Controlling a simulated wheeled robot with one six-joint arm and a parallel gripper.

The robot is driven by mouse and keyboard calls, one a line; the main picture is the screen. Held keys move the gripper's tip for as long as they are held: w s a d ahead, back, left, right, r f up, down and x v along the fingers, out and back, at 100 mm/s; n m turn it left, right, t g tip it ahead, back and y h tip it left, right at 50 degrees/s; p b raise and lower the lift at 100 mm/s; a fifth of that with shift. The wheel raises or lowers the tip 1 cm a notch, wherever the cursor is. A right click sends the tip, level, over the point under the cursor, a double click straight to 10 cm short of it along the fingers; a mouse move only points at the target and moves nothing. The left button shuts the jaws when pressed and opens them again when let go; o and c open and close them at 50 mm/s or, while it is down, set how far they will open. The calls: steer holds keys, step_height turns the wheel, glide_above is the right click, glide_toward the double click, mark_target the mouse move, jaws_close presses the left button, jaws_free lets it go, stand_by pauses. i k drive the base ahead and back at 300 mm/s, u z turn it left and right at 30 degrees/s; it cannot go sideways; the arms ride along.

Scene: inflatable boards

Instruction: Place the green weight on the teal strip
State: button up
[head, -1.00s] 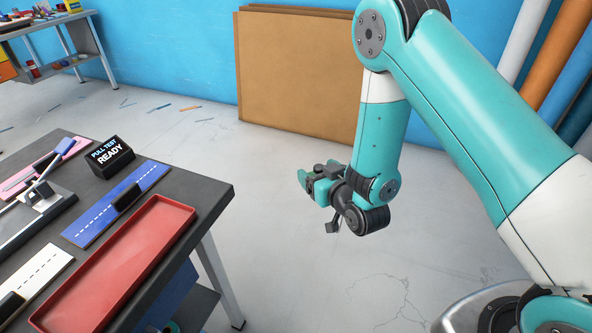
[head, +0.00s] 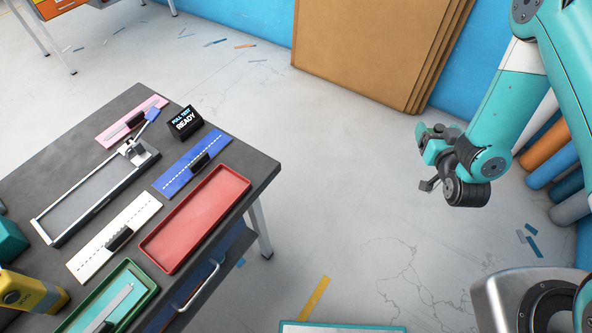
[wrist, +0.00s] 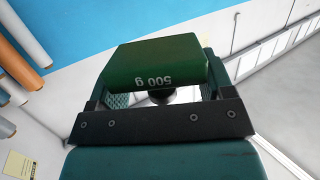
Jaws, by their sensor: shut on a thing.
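My gripper (wrist: 160,105) is shut on the green weight (wrist: 155,62), a block marked "500 g" that shows upside down in the wrist view. In the head view my gripper (head: 432,155) hangs over open floor, right of the table and apart from it; the weight is hard to make out there. A teal-edged flat thing (head: 342,327) shows at the bottom edge, mostly out of view.
The dark table (head: 262,165) holds a red tray (head: 200,215), blue (head: 180,178), white (head: 92,262) and pink strips (head: 112,132), a metal clamp frame (head: 70,222) and a "PULL TEST READY" box (head: 185,122). A yellow tool (head: 30,292) sits at left. Brown boards (head: 365,50) lean behind.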

mark_target(126, 301)
steer(key=z, duration=0.75)
steer(key=i, duration=0.5)
steer(key=u, duration=2.25)
